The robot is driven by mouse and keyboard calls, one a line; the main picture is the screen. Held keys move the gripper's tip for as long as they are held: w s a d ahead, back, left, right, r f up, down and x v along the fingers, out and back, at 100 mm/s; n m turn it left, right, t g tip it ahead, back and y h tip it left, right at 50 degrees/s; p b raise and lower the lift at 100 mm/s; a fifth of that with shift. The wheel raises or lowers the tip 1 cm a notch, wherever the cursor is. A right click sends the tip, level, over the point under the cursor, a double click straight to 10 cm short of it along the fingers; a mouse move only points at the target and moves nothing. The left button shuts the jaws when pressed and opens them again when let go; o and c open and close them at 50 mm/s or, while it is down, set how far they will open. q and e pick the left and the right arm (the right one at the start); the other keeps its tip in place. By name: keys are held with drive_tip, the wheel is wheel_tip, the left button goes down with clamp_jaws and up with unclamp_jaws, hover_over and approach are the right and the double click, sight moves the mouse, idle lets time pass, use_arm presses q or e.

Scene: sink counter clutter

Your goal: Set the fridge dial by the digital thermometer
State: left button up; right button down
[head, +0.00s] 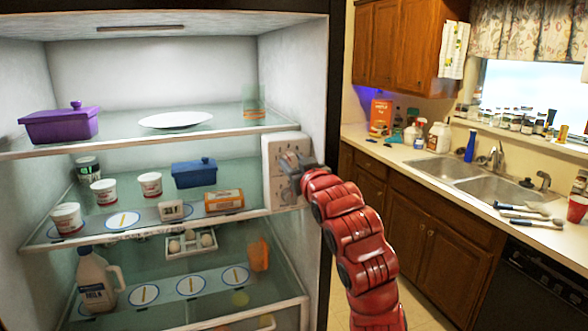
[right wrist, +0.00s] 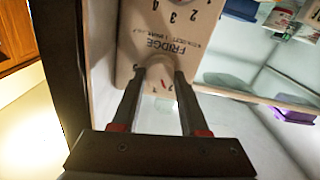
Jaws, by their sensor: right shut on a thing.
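A pale control panel (head: 274,150) is on the fridge's right inner wall; it reads FRIDGE and carries numbers in the right wrist view (right wrist: 140,35). Its round dial (right wrist: 158,70) sits between my right gripper's fingers, with a small red mark near it. My right gripper (head: 291,167) is shut on this dial and hides most of it in the head view. The digital thermometer (head: 171,211) is a small white box with a dark-digit display on the middle shelf; the digits are too small to read surely. My left gripper is out of view.
The glass shelves hold a purple lidded dish (head: 60,125), a white plate (head: 175,120), a blue lidded dish (head: 194,174), white tubs (head: 150,185), an orange-brown box (head: 225,201) and a milk jug (head: 96,280). A sink counter (head: 420,160) stands at right.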

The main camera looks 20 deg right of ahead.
drive_tip(key=shift+n, duration=0.5)
drive_tip(key=shift+c, duration=2.1)
unclamp_jaws()
drive_tip(key=shift+s+f+b, duration=0.15)
drive_tip(key=shift+s+b, duration=0.45)
drive_tip(key=shift+s, duration=0.05)
drive_tip(key=s+b, duration=0.6)
drive_tip(key=s, duration=1)
drive_tip(key=shift+d, duration=0.3)
